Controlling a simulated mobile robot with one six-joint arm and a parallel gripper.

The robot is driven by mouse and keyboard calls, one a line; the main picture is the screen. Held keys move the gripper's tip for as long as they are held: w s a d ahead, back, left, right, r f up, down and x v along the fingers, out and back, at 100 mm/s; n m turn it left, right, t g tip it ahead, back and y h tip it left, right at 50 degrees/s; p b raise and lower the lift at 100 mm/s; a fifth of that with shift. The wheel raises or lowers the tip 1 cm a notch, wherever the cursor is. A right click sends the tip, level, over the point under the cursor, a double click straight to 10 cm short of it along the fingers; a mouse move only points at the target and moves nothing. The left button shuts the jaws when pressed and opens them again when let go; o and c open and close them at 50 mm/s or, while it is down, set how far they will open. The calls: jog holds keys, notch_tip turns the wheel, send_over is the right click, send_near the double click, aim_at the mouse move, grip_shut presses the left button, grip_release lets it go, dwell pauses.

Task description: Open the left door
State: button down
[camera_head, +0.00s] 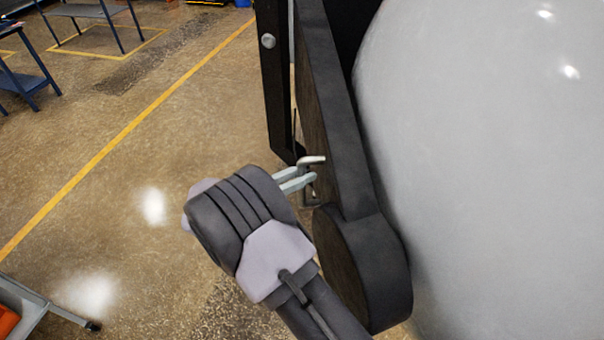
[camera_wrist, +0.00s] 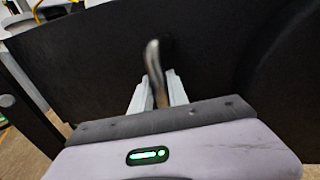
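The left door shows as a thick dark panel (camera_head: 335,110) with a rounded lower end, beside the large pale furnace body. In the wrist view its dark face (camera_wrist: 90,60) fills much of the picture. A bent metal handle (camera_head: 312,160) sticks out from the panel; it also shows in the wrist view (camera_wrist: 153,58). My gripper (camera_head: 306,177) is at the handle, with one finger on each side of its bar. The fingers look closed on the bar with little or no gap, though the contact is partly hidden. My gripper also shows in the wrist view (camera_wrist: 159,90).
The pale rounded furnace body (camera_head: 490,170) fills the right side. A dark upright frame (camera_head: 273,85) stands just behind the handle. Open floor (camera_head: 130,190) with a yellow line lies to the left. Blue-legged tables (camera_head: 95,15) stand far back, and a cart (camera_head: 35,305) is at lower left.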

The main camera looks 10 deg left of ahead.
jog(key=c, duration=1.3)
grip_release()
jog(key=shift+a, duration=0.25)
jog(key=v, duration=1.7)
jog(key=shift+s, duration=0.25)
jog(key=shift+a+r, duration=0.1)
jog(key=shift+r, duration=0.05)
